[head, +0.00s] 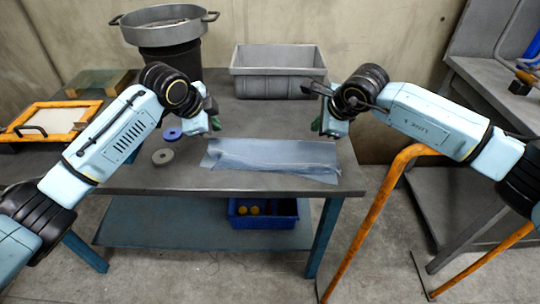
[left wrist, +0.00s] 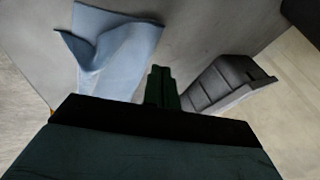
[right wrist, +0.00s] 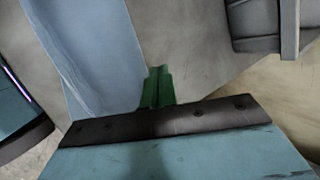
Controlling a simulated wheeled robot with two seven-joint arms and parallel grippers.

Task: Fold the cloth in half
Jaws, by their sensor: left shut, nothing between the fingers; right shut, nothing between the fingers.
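A light blue cloth (head: 272,160) lies on the grey table as a long, narrow strip near the front edge. Its layers look stacked, with a wrinkled lower edge at the right. In the left wrist view one end of the cloth (left wrist: 118,50) shows a turned-up flap. In the right wrist view the cloth (right wrist: 90,50) lies left of the fingers. My left gripper (head: 214,122) is shut and empty above the table, by the cloth's left end. My right gripper (head: 318,125) is shut and empty behind the cloth's right end. Neither touches the cloth visibly.
A grey bin (head: 278,72) stands at the table's back. A blue disc (head: 172,134) and a grey disc (head: 162,157) lie left of the cloth. A metal pan (head: 165,25) stands behind. An orange rail (head: 375,210) is at the right. A blue crate (head: 262,215) sits on the lower shelf.

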